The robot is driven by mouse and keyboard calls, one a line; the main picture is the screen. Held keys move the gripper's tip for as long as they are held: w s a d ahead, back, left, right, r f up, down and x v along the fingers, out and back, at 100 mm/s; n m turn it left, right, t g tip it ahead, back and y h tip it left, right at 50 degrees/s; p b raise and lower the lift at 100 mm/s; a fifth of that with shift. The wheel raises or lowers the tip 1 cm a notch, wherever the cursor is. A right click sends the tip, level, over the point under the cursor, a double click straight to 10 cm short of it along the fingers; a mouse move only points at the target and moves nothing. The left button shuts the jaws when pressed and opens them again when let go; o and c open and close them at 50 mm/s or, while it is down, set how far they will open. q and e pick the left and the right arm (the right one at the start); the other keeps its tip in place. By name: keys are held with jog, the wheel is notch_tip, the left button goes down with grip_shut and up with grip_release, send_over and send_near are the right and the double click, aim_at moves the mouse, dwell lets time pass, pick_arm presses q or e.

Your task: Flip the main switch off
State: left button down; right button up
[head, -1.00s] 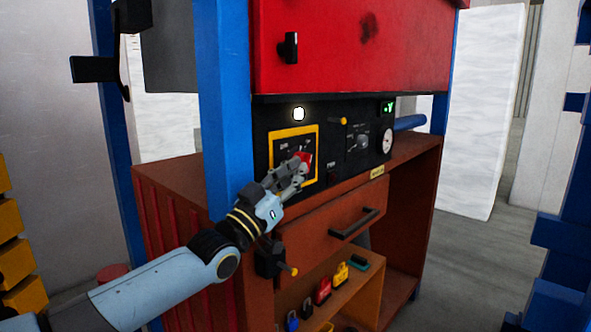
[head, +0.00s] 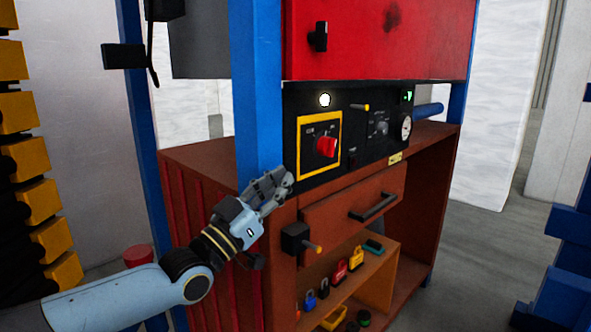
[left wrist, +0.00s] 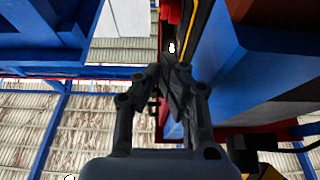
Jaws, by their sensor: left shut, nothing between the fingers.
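The main switch is a red rotary handle (head: 326,146) inside a yellow square frame (head: 300,160) on the black control panel (head: 360,98). My left gripper (head: 286,178) is below and left of the switch, in front of the cabinet near the blue post. It is apart from the switch. In the left wrist view its fingers (left wrist: 173,75) are closed together with nothing between them. The small lettering around the switch is too small to read. My right gripper is not in view.
A lit white lamp (head: 324,100) sits above the switch, and a round gauge (head: 406,127) to its right. A blue post (head: 257,90) stands left of the panel. A drawer (head: 340,205) and a shelf with several coloured padlocks (head: 340,271) are below.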

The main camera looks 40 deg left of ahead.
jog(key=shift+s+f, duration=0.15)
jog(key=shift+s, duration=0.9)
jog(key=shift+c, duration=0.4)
